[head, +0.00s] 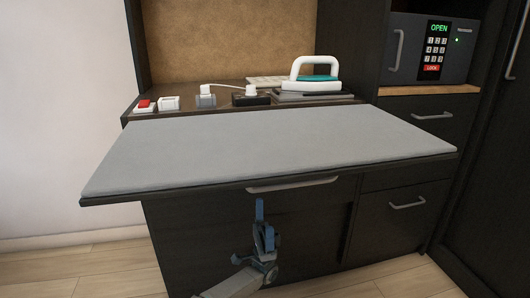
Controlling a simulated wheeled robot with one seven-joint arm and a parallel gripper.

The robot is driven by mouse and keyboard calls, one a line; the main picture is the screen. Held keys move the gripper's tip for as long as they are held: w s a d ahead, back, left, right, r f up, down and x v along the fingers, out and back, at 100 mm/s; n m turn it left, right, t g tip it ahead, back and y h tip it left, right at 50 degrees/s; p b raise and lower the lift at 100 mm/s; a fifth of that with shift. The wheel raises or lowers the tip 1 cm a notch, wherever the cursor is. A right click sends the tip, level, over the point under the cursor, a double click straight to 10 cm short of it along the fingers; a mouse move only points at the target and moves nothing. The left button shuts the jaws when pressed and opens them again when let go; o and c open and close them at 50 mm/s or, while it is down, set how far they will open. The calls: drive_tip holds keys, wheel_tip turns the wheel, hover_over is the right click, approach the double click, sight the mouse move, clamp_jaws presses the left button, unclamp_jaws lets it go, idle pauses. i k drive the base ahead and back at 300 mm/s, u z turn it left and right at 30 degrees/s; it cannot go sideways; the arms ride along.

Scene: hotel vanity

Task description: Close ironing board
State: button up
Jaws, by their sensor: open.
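The ironing board (270,148) is a flat grey padded panel pulled out from the dark cabinet in the head view. It lies level and juts out toward me. The exact gap between the fingertips and the board's front edge is hard to tell.
An iron (312,77) stands on the counter behind the board, with a power strip and plugs (206,96) to its left. A safe (431,50) showing OPEN sits at the upper right. Drawers with handles (407,203) are at the right. The wooden floor (60,270) at left is clear.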

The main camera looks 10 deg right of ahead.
sight(271, 150)
drive_tip(key=k, duration=1)
